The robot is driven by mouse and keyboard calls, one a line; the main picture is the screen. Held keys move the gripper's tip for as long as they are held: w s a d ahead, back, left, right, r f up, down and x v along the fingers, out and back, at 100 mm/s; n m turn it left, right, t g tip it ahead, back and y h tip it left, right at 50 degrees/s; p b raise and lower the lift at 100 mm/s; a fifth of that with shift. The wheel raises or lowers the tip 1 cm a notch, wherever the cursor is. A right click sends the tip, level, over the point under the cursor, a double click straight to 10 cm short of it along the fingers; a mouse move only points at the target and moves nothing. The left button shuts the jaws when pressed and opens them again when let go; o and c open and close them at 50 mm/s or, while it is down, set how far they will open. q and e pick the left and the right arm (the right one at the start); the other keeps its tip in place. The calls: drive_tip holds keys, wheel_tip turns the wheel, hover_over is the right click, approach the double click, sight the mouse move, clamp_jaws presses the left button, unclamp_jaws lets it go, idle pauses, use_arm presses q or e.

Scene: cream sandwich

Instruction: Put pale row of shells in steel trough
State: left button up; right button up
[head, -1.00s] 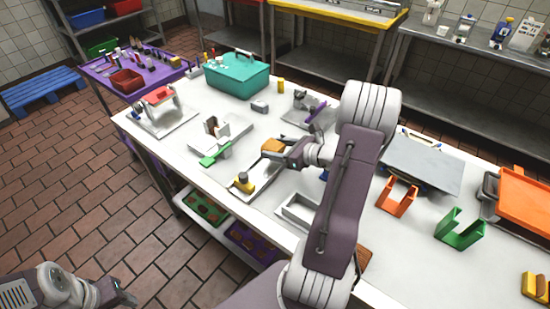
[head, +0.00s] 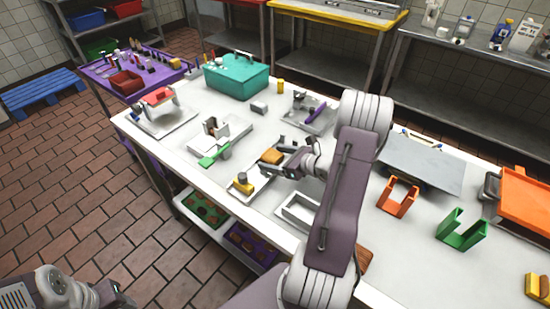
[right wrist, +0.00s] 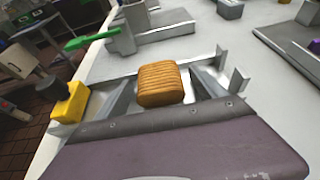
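In the right wrist view the ridged row (right wrist: 160,84) is centred between my right gripper's fingers. My right gripper (head: 281,158) is open around the row, with a gap on each side. How far down the row sits in the trough is partly hidden by the fingers. My left gripper (head: 122,299) is low at the bottom left, away from the table; its fingers are too small to read.
An empty rectangular steel frame (head: 297,209) lies right of the trough. Orange (head: 397,197) and green (head: 461,230) holders stand on the right.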

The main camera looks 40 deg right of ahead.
drive_tip(key=shift+r, duration=0.2)
drive_tip(key=shift+s+d+r, duration=0.1)
drive_tip(key=shift+s+r, duration=0.05)
drive_tip(key=shift+s, duration=0.1)
drive_tip(key=p+v, duration=0.1)
drive_tip(key=v, duration=1)
drive_tip(key=shift+s, duration=0.25)
